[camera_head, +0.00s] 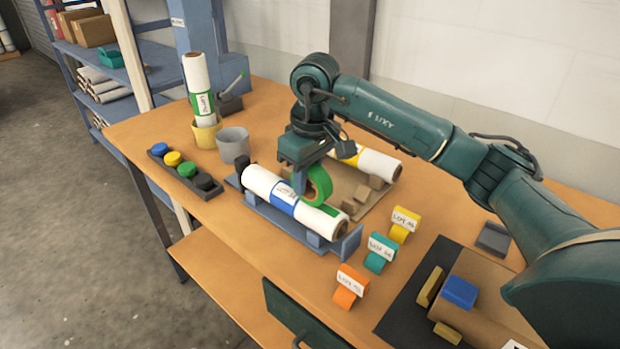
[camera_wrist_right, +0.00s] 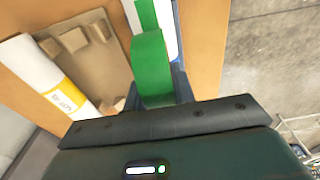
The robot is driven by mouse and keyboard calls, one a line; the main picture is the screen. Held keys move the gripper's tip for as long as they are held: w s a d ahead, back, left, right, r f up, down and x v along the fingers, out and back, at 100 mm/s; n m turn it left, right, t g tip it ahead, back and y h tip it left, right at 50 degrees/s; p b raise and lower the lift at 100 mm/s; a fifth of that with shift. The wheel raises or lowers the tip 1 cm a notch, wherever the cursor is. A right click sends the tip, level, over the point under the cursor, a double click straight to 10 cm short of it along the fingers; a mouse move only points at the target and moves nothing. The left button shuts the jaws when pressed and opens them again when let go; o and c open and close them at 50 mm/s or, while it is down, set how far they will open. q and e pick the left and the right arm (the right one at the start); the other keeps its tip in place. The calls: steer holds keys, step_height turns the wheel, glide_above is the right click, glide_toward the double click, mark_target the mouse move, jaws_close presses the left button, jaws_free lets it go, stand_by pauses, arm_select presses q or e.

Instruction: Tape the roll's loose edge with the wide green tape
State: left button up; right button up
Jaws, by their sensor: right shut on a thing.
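A white roll (camera_head: 265,187) with a blue label band lies in a blue cradle (camera_head: 347,247) on the table. A green patch shows near its right end. My right gripper (camera_head: 302,183) points down over the roll's middle and is shut on the wide green tape (camera_head: 319,184), a ring standing on edge just above or touching the roll; I cannot tell which. In the right wrist view the green tape (camera_wrist_right: 150,68) sits between the fingers, with a narrower green strip beyond it. The roll's loose edge cannot be made out. My left gripper is not in view.
Behind lies a yellow-banded roll (camera_head: 372,161) on a tray with tan blocks. Yellow (camera_head: 402,226), teal (camera_head: 379,254) and orange (camera_head: 349,288) labelled tapes stand at right. A grey cup (camera_head: 234,144), a yellow pot (camera_head: 206,135) holding a green-banded roll, and a button strip (camera_head: 186,171) are at left.

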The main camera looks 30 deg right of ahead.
steer(key=shift+w+a+f, duration=0.1)
steer(key=shift+w+a, duration=0.05)
stand_by(0.3)
steer(key=shift+w+a, duration=0.2)
steer(key=shift+w, duration=0.35)
steer(key=shift+r, duration=0.2)
steer(key=shift+r+p, duration=1.05)
steer(key=shift+r, duration=0.55)
steer(key=shift+r+p, duration=0.4)
steer(key=shift+r, duration=0.25)
steer(key=shift+r+p, duration=0.45)
steer(key=shift+r, duration=0.3)
